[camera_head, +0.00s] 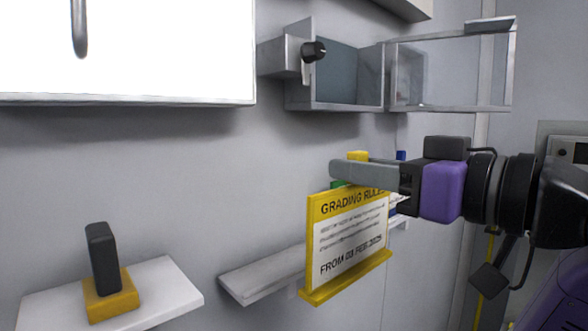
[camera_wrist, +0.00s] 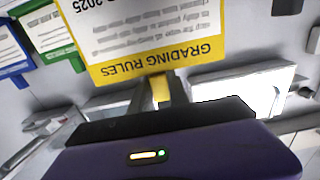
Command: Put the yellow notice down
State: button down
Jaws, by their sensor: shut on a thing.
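The yellow notice (camera_head: 348,240) is a yellow-framed board reading "GRADING RULES" and "FROM 03 FEB 2025", with a yellow foot along its bottom. My gripper (camera_head: 352,165) is shut on a yellow tab at the notice's top edge. The notice hangs upright below the fingers, in front of a narrow wall shelf (camera_head: 265,274). I cannot tell from this view whether its foot touches the shelf. In the wrist view the notice (camera_wrist: 150,40) appears upside down, with my gripper (camera_wrist: 160,88) at its tab.
Green (camera_wrist: 50,122) and blue (camera_wrist: 14,68) notices stand beside the yellow one in the wrist view. A white shelf (camera_head: 170,285) at lower left holds a dark block in a yellow base (camera_head: 110,296). An open metal box (camera_head: 345,75) is mounted above my gripper.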

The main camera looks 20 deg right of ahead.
jog(key=p+x, duration=0.8)
jog(key=x, duration=0.5)
jog(key=shift+w+a, duration=0.1)
jog(key=shift+w, duration=0.25)
jog(key=shift+f, duration=1.8)
jog(key=shift+f, duration=0.2)
jog(key=c, duration=1.3)
grip_release()
jog(key=shift+o, duration=0.2)
